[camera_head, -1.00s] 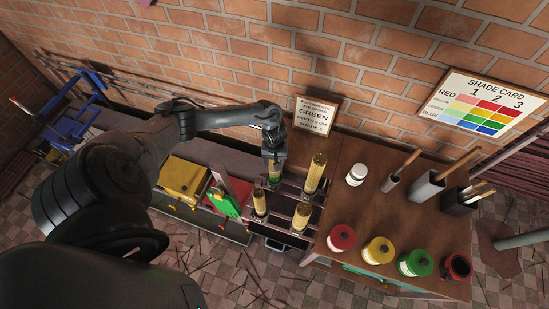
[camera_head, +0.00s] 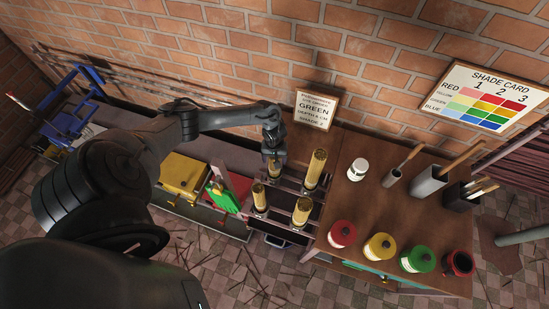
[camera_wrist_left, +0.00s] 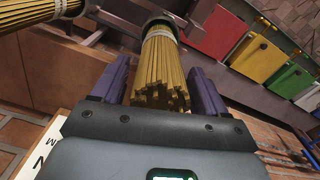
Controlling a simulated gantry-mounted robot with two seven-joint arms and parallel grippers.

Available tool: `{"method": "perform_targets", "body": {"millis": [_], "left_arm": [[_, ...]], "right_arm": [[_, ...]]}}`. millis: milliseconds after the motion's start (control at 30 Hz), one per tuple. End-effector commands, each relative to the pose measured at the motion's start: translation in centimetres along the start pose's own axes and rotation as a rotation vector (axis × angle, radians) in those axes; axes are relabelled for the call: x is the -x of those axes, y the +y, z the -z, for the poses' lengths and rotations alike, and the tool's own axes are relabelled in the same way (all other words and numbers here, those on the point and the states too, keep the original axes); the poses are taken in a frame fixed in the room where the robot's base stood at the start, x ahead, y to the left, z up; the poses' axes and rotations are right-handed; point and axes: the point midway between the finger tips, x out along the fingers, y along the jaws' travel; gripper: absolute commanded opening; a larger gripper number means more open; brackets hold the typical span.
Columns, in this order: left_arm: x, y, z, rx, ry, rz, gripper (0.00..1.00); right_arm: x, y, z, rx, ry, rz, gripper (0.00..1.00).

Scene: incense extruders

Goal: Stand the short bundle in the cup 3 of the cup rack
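The cup rack (camera_head: 287,190), dark with several cups, stands left of the wooden table and holds yellow stick bundles. A short bundle (camera_head: 274,172) stands in a back-row cup under my left gripper (camera_head: 273,158). In the left wrist view the bundle (camera_wrist_left: 162,75), with a pale band, is between the fingers of the left gripper (camera_wrist_left: 160,85). Narrow gaps seem to show on both sides, so the gripper looks open around its top. A tall bundle (camera_head: 315,170) stands to its right; two others (camera_head: 259,197) (camera_head: 302,211) stand in front. Cup numbers are unreadable. My right gripper is out of view.
The wooden table (camera_head: 385,215) carries a white jar (camera_head: 357,169), tool holders and several coloured jars (camera_head: 379,247). A sign reading GREEN (camera_head: 315,110) is behind the rack.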

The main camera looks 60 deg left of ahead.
Motion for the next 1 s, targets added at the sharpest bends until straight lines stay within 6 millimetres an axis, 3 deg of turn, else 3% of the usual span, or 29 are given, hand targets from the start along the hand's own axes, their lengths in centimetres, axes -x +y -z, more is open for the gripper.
{"method": "perform_targets", "body": {"millis": [467,1000], "left_arm": [[0.7,-0.1,0.0,0.000,0.000,0.001,0.84],[8.9,0.0,0.0,-0.001,0.001,0.000,0.84]], "right_arm": [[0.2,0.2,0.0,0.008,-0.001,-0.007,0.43],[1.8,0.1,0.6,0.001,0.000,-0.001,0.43]]}}
